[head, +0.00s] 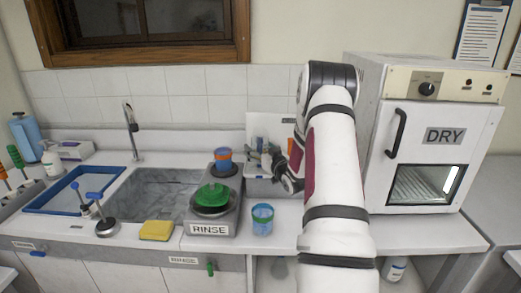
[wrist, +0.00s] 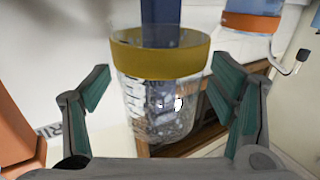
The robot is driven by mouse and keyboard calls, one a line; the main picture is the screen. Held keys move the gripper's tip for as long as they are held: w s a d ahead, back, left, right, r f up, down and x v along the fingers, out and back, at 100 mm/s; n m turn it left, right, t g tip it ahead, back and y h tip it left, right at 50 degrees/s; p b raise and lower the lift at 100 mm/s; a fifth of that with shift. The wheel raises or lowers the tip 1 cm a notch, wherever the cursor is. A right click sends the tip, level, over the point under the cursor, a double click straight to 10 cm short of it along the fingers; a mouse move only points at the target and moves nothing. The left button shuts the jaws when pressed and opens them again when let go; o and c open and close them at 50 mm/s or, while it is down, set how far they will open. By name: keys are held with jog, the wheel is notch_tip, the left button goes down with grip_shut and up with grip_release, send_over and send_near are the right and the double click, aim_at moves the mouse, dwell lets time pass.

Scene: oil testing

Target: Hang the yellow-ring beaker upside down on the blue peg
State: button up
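In the wrist view, which looks upside down, the yellow-ring beaker (wrist: 160,62) is clear glass with a yellow band at its mouth. The mouth faces the top of that picture, so the beaker is inverted. The blue peg (wrist: 160,12) runs into line with the mouth; how far it is inside I cannot tell. My gripper (wrist: 163,80) has its teal pads on either side of the beaker, close to the glass but seemingly not pressed on it. In the head view my gripper (head: 276,163) is at the rack (head: 257,122), and the beaker is not clear there.
Right of my arm stands the DRY oven (head: 440,160). Left are the RINSE station (head: 212,225) with an orange-and-blue cup (head: 222,160), the sink (head: 160,190) and a yellow sponge (head: 157,230). A blue-green beaker (head: 262,219) stands on the counter in front of the rack.

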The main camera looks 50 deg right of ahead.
jog(key=shift+s, duration=0.1)
jog(key=v, duration=1.2)
jog(key=w+a+r+n+g+y, duration=0.1)
jog(key=w+a+r+n+g, duration=0.15)
jog(key=w+a+r, duration=0.5)
jog(key=s+a+r+g, duration=0.4)
jog(key=a+r, duration=0.2)
jog(key=a, duration=0.6)
jog(key=s+a+r+n+g+y, duration=0.1)
jog(key=s+a+r+g+y, duration=0.2)
jog(key=s+a, duration=1.9)
jog(key=shift+s+a+n+g+y, duration=0.3)
jog(key=shift+s+g+y, duration=0.45)
jog(key=shift+g+y, duration=0.35)
